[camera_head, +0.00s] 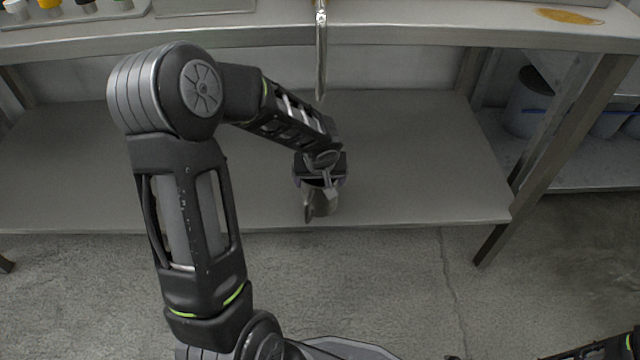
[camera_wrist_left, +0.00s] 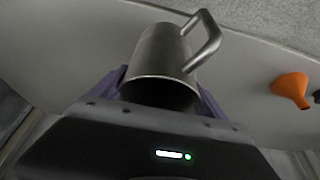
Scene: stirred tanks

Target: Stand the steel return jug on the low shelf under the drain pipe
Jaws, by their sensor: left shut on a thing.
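The steel jug (camera_wrist_left: 158,62) is between the two fingers of my left gripper (camera_wrist_left: 165,92), which is shut on it. Its handle sticks out to the upper right in the left wrist view. In the head view the left gripper (camera_head: 321,183) hangs over the front part of the low shelf (camera_head: 420,150), and part of the jug (camera_head: 325,203) shows below it. I cannot tell whether the jug touches the shelf. The drain pipe (camera_head: 321,50) comes down from the bench top, behind the gripper. My right gripper cannot be made out.
The bench top (camera_head: 400,35) overhangs the shelf. A bench leg (camera_head: 550,160) stands at the right. Several small bottles (camera_head: 85,5) stand at the top left. An orange funnel (camera_wrist_left: 292,88) shows in the left wrist view. The shelf right of the gripper is clear.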

